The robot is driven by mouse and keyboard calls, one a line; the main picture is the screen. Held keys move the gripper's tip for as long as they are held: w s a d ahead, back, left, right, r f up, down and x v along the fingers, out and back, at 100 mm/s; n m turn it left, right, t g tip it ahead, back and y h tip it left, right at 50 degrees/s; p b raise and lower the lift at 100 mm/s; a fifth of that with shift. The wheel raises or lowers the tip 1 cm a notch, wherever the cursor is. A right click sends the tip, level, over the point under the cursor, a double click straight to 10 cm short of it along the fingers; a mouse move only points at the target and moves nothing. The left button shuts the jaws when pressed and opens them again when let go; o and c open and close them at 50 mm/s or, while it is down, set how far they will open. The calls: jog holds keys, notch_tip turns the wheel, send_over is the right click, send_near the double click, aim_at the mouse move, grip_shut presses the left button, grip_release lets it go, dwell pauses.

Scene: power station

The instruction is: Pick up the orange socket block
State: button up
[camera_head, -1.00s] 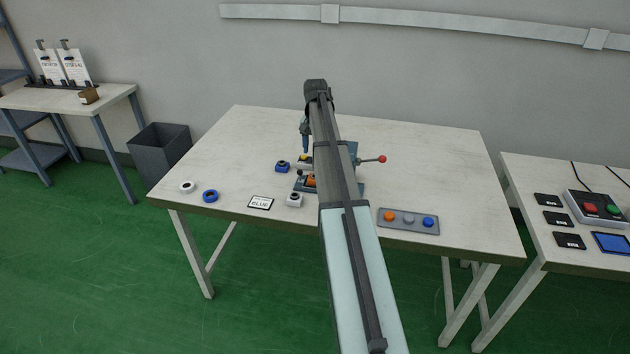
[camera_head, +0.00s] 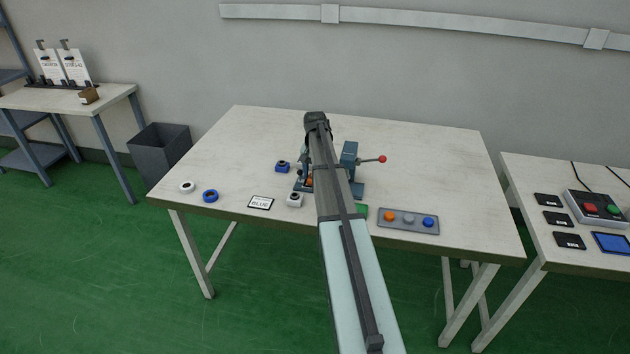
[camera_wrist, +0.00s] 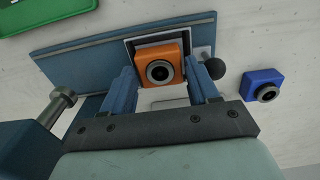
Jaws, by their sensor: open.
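The orange socket block (camera_wrist: 160,63) sits on the blue-grey base of a press-like fixture (camera_wrist: 85,55), in a dark-edged seat, its round black-and-grey socket facing the wrist camera. In the head view only a sliver of orange (camera_head: 309,181) shows beside my arm. My gripper (camera_wrist: 166,85) is open, with one finger to the left of the orange block and one to its right. The fingertips are close to the block's sides; I cannot tell whether they touch. In the head view my arm hides the fingers and most of the fixture.
A blue socket block (camera_wrist: 263,85) lies right of the seat, near a dark round knob (camera_wrist: 215,68). A white block (camera_head: 294,200) and a BLUE card (camera_head: 260,202) lie at the front. The fixture's red-tipped lever (camera_head: 382,159) sticks out right. A three-button panel (camera_head: 408,221) lies front right.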

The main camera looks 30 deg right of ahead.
jog(key=shift+f, duration=0.5)
jog(key=shift+c, duration=0.2)
jog(key=c, duration=0.7)
